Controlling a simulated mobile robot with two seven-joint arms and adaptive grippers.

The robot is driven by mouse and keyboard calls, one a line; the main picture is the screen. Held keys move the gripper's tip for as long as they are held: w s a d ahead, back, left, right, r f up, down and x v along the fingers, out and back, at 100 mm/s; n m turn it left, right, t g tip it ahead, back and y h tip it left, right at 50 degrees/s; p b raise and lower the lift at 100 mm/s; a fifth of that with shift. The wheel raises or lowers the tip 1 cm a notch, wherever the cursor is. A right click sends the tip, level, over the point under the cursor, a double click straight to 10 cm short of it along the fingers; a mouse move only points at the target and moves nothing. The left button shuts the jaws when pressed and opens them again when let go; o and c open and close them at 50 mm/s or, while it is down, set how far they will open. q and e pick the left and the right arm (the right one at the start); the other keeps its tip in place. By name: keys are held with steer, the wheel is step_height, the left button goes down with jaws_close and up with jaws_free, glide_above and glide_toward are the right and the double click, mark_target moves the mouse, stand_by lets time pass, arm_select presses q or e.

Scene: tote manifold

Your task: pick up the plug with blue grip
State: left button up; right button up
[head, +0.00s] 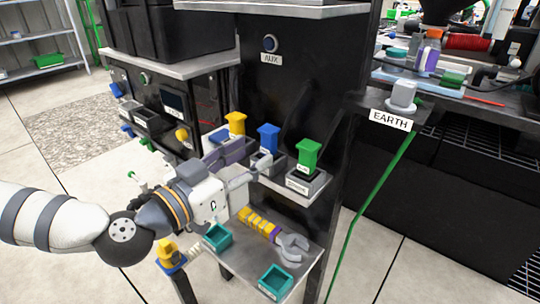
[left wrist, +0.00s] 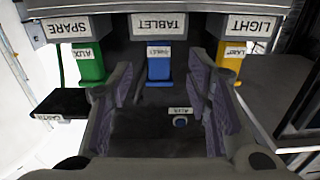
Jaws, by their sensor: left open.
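The plug with the blue grip (head: 268,137) stands upright in the middle socket of a row, between a yellow-grip plug (head: 236,123) and a green-grip plug (head: 307,155). In the left wrist view the blue plug (left wrist: 158,68) sits at the socket labelled TABLET (left wrist: 158,25), between the finger lines. My left gripper (head: 248,162) is open, with its fingers reaching toward the blue plug's socket. In the left wrist view the open gripper (left wrist: 160,85) has one finger on each side of the blue plug, with gaps visible. My right gripper is not in view.
The green and yellow plugs flank the blue one closely. A shelf below holds a yellow-and-grey wrench (head: 262,224) and teal trays (head: 275,281). The AUX panel (head: 285,90) rises behind. A grey block stands above the EARTH label (head: 391,119), with a green cable (head: 368,205) hanging down.

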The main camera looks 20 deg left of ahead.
mark_target(268, 129)
arm_select(q)
steer(key=b+x, duration=0.1)
steer(key=x, duration=0.5)
steer(key=shift+w+d, duration=0.1)
jaws_close()
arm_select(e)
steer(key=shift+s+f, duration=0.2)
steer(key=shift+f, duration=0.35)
